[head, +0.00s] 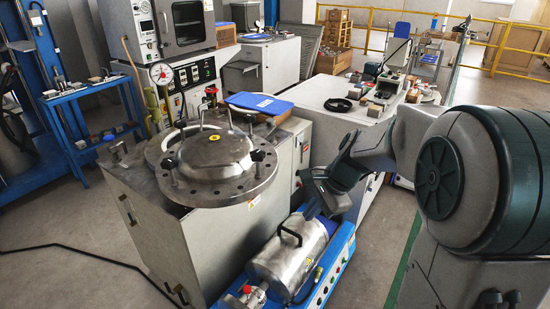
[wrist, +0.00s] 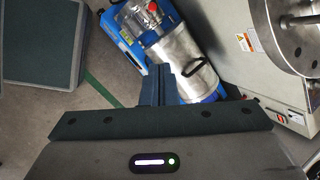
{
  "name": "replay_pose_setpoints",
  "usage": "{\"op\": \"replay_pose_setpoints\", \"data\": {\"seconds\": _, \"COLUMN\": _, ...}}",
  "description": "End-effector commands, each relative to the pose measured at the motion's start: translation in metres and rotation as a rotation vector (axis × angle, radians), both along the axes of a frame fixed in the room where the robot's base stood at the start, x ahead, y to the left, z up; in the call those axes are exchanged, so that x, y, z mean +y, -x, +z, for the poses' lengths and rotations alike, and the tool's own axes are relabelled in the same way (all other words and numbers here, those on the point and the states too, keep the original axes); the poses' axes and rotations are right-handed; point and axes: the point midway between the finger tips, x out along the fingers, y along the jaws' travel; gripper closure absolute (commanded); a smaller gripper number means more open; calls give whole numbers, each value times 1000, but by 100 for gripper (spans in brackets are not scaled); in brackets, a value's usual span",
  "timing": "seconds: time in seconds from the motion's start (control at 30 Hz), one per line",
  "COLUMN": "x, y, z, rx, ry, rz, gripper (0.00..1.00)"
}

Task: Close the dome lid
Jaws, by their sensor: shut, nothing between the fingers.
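In the wrist view only part of the round metal top (wrist: 292,38) shows at the upper right. My gripper (head: 312,210) is to the right of the cabinet, apart from the lid and lower than it. Its fingers, seen in the wrist view (wrist: 158,70), are together and empty.
A steel cylinder with a black handle (head: 290,258) lies on a blue base (head: 338,248) below my gripper. A white bench (head: 345,100) with parts stands behind. Floor is open at left.

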Motion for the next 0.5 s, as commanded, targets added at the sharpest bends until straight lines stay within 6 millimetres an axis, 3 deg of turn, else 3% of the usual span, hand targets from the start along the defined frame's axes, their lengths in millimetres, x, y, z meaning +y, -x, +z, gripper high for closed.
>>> {"op": "replay_pose_setpoints", "data": {"seconds": 0.03, "x": -4, "y": -21, "z": 13, "rx": 32, "ry": -67, "rz": -112, "gripper": 100}}
{"op": "replay_pose_setpoints", "data": {"seconds": 0.2, "x": -13, "y": -77, "z": 29, "rx": 137, "ry": -286, "rz": -444, "gripper": 100}}
{"op": "replay_pose_setpoints", "data": {"seconds": 0.33, "x": -22, "y": -106, "z": 38, "rx": 202, "ry": -413, "rz": -615, "gripper": 100}}
{"op": "replay_pose_setpoints", "data": {"seconds": 0.5, "x": -28, "y": -123, "z": 41, "rx": 248, "ry": -496, "rz": -719, "gripper": 100}}
